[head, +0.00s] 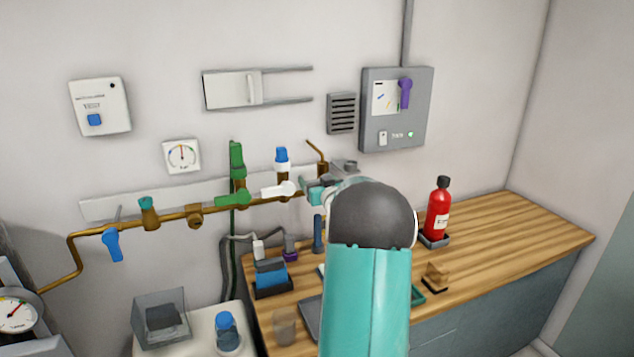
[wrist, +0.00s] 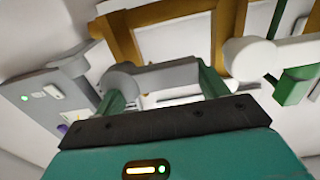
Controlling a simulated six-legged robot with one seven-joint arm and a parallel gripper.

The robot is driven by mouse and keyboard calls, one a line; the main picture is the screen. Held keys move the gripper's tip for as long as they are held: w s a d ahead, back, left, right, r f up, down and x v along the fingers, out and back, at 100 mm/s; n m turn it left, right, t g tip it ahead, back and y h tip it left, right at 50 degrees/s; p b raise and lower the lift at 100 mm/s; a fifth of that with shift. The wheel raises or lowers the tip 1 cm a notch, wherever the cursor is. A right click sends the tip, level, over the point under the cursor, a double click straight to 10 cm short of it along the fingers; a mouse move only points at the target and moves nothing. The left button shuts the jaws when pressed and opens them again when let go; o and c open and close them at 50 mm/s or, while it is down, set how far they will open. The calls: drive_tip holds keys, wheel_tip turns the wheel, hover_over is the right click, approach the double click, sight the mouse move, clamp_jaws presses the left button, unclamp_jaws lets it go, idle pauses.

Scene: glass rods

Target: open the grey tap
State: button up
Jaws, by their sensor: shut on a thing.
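The grey tap (head: 346,167) is at the right end of the brass pipe, partly hidden behind my arm. Its grey handle also shows in the wrist view (wrist: 165,76), as a rounded end and a bar. My gripper (head: 322,192) is at this handle. In the wrist view my gripper (wrist: 164,90) has green fingers on either side of the grey handle, shut on it. The exact contact is partly hidden by the dark gripper body.
A white-handled tap (head: 280,190) is just left of my gripper, with a green tap (head: 235,197) and a blue tap (head: 112,244) further left. A grey control box (head: 396,135) hangs to the right.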

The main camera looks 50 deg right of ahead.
drive_tip(key=shift+w+a+f+n, duration=0.1)
drive_tip(key=shift+f+n, duration=0.3)
drive_tip(key=shift+n, duration=0.7)
drive_tip(key=n, duration=0.1)
drive_tip(key=f+n, duration=0.1)
drive_tip(key=n, duration=0.1)
drive_tip(key=o, duration=1.4)
drive_tip(key=shift+s, duration=0.2)
drive_tip(key=v, duration=1.3)
drive_tip(key=shift+s+a, duration=0.1)
drive_tip(key=shift+s, duration=0.15)
